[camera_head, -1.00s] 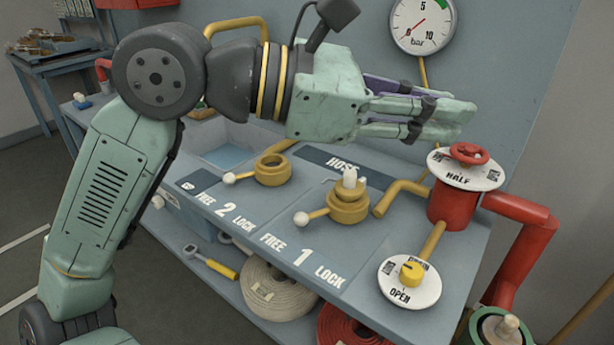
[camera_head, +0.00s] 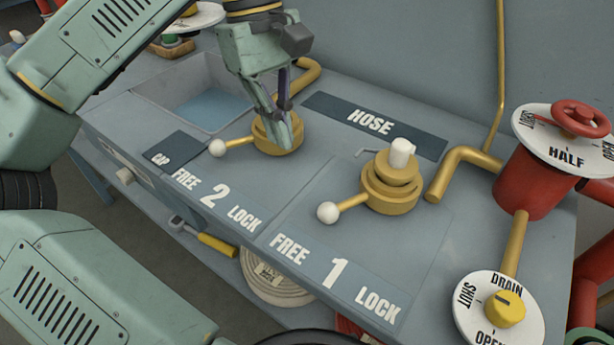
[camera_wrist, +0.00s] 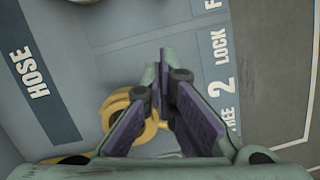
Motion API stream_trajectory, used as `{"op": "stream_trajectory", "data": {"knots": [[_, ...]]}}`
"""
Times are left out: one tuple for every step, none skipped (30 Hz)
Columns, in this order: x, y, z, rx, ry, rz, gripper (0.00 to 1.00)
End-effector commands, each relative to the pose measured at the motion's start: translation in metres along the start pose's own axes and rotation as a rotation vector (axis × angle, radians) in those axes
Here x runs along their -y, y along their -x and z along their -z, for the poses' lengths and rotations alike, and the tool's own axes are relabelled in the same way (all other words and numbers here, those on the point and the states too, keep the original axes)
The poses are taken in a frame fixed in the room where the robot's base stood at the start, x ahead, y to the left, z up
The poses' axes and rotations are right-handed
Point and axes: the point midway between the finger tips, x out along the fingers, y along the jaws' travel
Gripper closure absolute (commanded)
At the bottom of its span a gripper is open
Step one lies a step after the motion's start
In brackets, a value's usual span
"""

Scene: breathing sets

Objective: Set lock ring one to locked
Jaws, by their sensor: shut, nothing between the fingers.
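Lock ring one (camera_head: 392,195) is a brass ring on the blue-grey bench behind the white "1". Its lever (camera_head: 351,202) ends in a white ball (camera_head: 327,212), pointing front-left, toward the FREE side. A brass fitting with a white top (camera_head: 402,153) sits on it. My gripper (camera_head: 287,140) is shut and empty, pointing down at ring two (camera_head: 264,131), left of ring one. In the wrist view, my fingers (camera_wrist: 165,75) partly cover ring two (camera_wrist: 114,108); contact cannot be told. Ring one is not identifiable in that view.
Ring two's white-ball lever (camera_head: 218,147) points left. A brass pipe (camera_head: 460,165) rises right of ring one, beside a red valve (camera_head: 519,180) and a drain dial (camera_head: 485,330). A recessed basin (camera_head: 190,90) lies back left. The bench between the rings is mostly clear.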

Motion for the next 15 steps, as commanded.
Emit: {"op": "stream_trajectory", "data": {"knots": [[0.0,-0.013,0.0,0.005,-0.005,-0.001,1.0],[0.0,-0.019,0.0,0.006,-0.006,-0.001,1.0],[-0.001,-0.028,0.0,0.005,-0.006,-0.002,1.0],[-0.001,-0.034,-0.001,0.005,-0.006,-0.002,1.0],[-0.001,-0.04,-0.001,0.006,-0.006,-0.002,1.0],[-0.001,-0.049,-0.001,0.005,-0.005,-0.003,1.0],[-0.001,-0.055,-0.001,0.005,-0.006,-0.003,1.0],[-0.001,-0.061,-0.001,0.005,-0.004,-0.003,1.0],[-0.001,-0.069,-0.001,0.005,-0.003,-0.002,1.0],[-0.001,-0.074,-0.001,0.005,-0.004,-0.002,1.0],[-0.001,-0.08,-0.001,0.004,-0.003,-0.003,1.0],[-0.001,-0.074,-0.01,-0.003,-0.002,-0.001,1.0],[-0.001,-0.074,-0.016,-0.003,-0.002,0.0,1.0],[-0.001,-0.074,-0.02,-0.003,-0.002,0.0,1.0],[-0.001,-0.075,-0.025,-0.003,-0.001,0.0,1.0]]}}
